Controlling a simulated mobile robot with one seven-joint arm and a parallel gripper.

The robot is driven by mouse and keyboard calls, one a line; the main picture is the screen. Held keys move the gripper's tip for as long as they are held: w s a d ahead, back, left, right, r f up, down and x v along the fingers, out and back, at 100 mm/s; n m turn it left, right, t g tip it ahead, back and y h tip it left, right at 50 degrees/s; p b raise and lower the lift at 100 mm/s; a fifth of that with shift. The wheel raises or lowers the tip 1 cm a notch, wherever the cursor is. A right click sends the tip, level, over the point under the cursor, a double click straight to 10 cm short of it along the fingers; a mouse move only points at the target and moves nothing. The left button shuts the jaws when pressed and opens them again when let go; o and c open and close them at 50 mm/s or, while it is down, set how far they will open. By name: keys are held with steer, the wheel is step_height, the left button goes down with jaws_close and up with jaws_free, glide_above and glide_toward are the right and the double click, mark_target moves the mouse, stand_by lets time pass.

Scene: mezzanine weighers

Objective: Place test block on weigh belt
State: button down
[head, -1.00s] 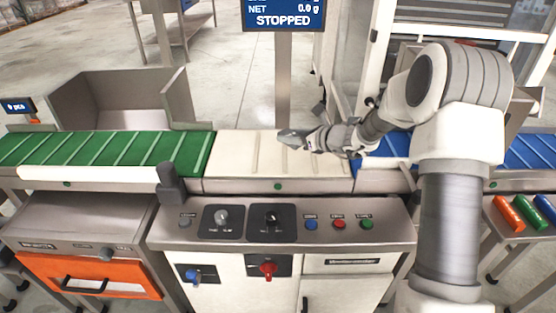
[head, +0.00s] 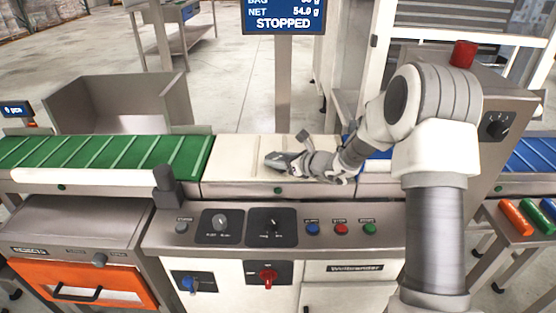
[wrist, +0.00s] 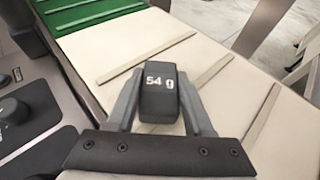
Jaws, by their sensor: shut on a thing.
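The belt also shows in the wrist view (wrist: 240,110). The display (head: 284,14) above reads NET 54.0 g and STOPPED, so the block appears to bear on the belt.
A green belt (head: 100,155) adjoins on the left and a blue belt (head: 530,155) runs at the right. The control panel (head: 275,228) with knobs and buttons is in front. A grey bin (head: 120,95) stands behind the green belt. Coloured cylinders (head: 515,218) lie at the far right.

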steer(key=shift+c, duration=1.4)
jaws_free()
steer(key=shift+f, duration=0.1)
steer(key=shift+r+p, duration=0.25)
steer(key=shift+p, duration=0.05)
steer(key=p+v, duration=0.2)
steer(key=v, duration=1)
steer(key=s+a+r+n+g, duration=0.3)
steer(key=s+r+n, duration=0.2)
steer(key=s+n, duration=0.25)
steer(key=s+a+r+n+g, duration=0.2)
steer(key=s+r+n, duration=0.3)
steer(key=s+n, duration=0.25)
steer(key=s+d+r+n+h, duration=0.2)
steer(key=s+d+n+h, duration=0.2)
steer(key=s+d+n, duration=0.2)
steer(key=s+d+r+n+t+h, duration=0.1)
steer(key=s+d+n+h, duration=0.4)
steer(key=s, duration=0.6)
steer(key=shift+d+r+n+h, duration=0.3)
steer(key=shift+d+r+n, duration=0.2)
steer(key=shift+r, duration=0.35)
